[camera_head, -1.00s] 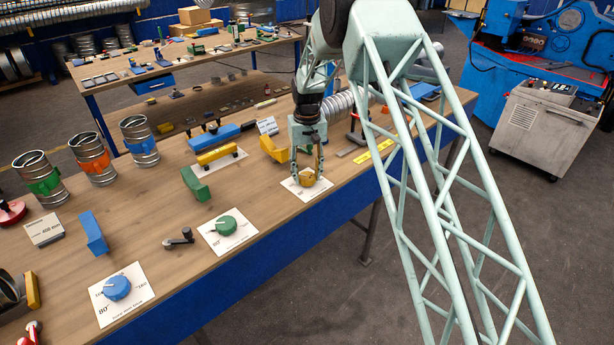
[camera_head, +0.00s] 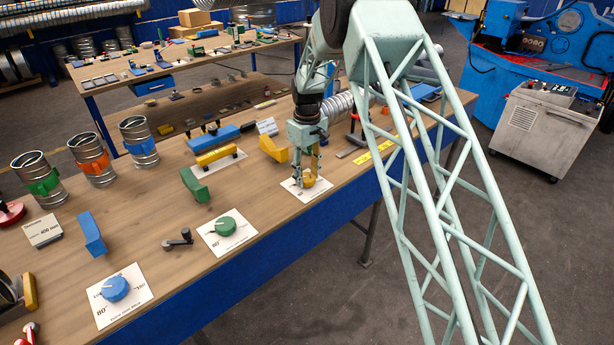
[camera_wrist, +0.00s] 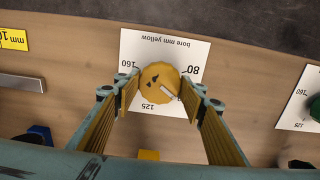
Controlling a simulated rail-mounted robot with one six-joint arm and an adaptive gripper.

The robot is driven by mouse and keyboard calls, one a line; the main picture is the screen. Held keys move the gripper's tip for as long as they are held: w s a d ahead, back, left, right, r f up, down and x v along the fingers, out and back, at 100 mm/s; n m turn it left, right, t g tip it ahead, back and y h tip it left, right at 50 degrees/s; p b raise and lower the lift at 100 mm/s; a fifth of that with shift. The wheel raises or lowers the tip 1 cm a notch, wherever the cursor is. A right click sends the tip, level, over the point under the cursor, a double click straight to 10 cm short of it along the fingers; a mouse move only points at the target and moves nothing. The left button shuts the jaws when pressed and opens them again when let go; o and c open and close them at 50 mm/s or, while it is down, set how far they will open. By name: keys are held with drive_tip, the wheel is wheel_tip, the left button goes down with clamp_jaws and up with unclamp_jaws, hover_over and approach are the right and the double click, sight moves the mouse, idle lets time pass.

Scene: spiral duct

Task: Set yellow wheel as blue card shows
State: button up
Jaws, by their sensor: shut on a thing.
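The yellow wheel (camera_wrist: 154,92) sits on a white plate (camera_wrist: 143,45) lettered "bore mm yellow", with 80, 125 and 160 printed around it. A pale pointer strip (camera_wrist: 168,89) on the wheel aims to the lower right in the wrist view, between 125 and 80. My gripper (camera_wrist: 160,86) is shut on the wheel, a finger on each side. In the head view my gripper (camera_head: 306,172) stands over the wheel (camera_head: 308,181) on its plate (camera_head: 294,191).
The green wheel (camera_head: 225,226) and blue wheel (camera_head: 115,289) sit on their own plates nearer the left. A yellow block (camera_head: 274,148) and a white sign (camera_head: 267,127) stand close behind my gripper. Ducts with coloured bands line the far left.

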sight(307, 177)
drive_tip(key=o, duration=0.8)
drive_tip(key=shift+o, duration=0.2)
drive_tip(key=shift+r, duration=0.15)
wheel_tip(307, 177, up, 12)
idle(0.5)
idle(0.3)
